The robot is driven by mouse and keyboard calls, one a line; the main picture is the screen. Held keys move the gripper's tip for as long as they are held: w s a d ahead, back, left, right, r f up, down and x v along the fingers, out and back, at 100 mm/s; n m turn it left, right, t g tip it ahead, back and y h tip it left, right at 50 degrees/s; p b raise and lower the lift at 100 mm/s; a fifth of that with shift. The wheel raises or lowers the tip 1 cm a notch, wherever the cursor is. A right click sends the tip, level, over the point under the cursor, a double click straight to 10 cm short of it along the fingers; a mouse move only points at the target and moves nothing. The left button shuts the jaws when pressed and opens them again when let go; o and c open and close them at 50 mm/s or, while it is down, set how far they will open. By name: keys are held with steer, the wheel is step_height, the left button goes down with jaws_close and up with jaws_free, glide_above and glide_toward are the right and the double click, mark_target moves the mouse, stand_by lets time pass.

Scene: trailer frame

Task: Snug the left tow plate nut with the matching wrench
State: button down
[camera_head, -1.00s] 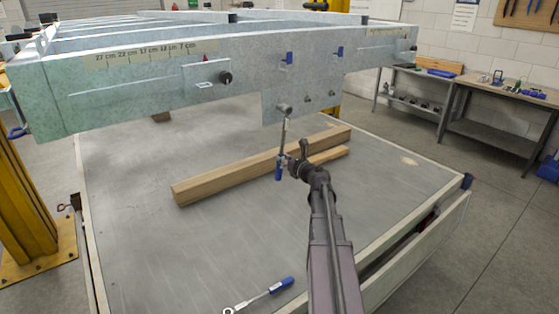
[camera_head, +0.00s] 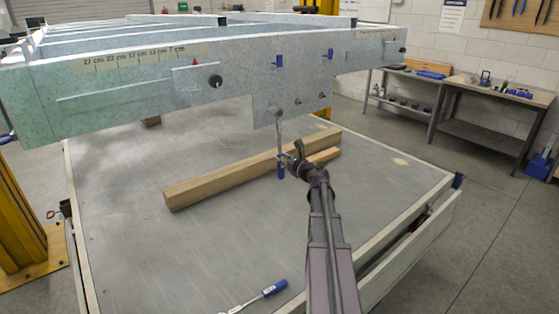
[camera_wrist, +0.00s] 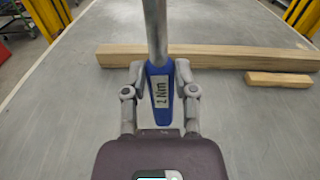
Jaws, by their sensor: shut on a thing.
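The tow plate (camera_head: 292,104) hangs from the front beam of the trailer frame, with a row of nuts low on it. My gripper (camera_head: 287,164) is shut on the blue handle of a wrench (camera_head: 280,140). The wrench stands nearly upright, its head at the left nut (camera_head: 279,113) on the plate; whether the head is fully seated around the nut is too small to tell. In the wrist view my gripper (camera_wrist: 160,90) has a finger on each side of the blue handle (camera_wrist: 161,88), which carries a white label ending in "Nm". The wrench head is out of that view.
A second blue-handled wrench (camera_head: 260,295) lies on the grey platform (camera_head: 130,240) at the front. A long wooden beam (camera_head: 220,180) and a shorter piece (camera_head: 324,155) lie behind the held wrench. Workbenches (camera_head: 490,100) stand at the right. The front left of the platform is clear.

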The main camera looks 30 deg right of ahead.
steer(key=d+n, duration=0.1)
steer(key=d, duration=0.1)
steer(key=shift+d+r+n, duration=0.2)
steer(key=shift+d+n, duration=0.15)
steer(key=shift+n, duration=0.05)
stand_by(0.4)
steer(key=shift+w+d+r+n+p, duration=0.1)
steer(key=shift+d+r+n+p, duration=0.2)
steer(key=shift+d, duration=0.35)
steer(key=shift+w+d+r+n+p, duration=0.1)
steer(key=shift+d+n+p, duration=0.2)
steer(key=shift+d+n, duration=0.3)
steer(key=shift+d+r, duration=0.1)
steer(key=shift+d, duration=0.05)
steer(key=shift+d+r+n+p, duration=0.3)
steer(key=shift+d+n, duration=0.1)
steer(key=shift+d, duration=0.2)
steer(key=shift+d+r+n+p, duration=0.2)
steer(key=shift+d+n+p, duration=0.15)
steer(key=shift+d, duration=0.25)
steer(key=shift+a, duration=0.15)
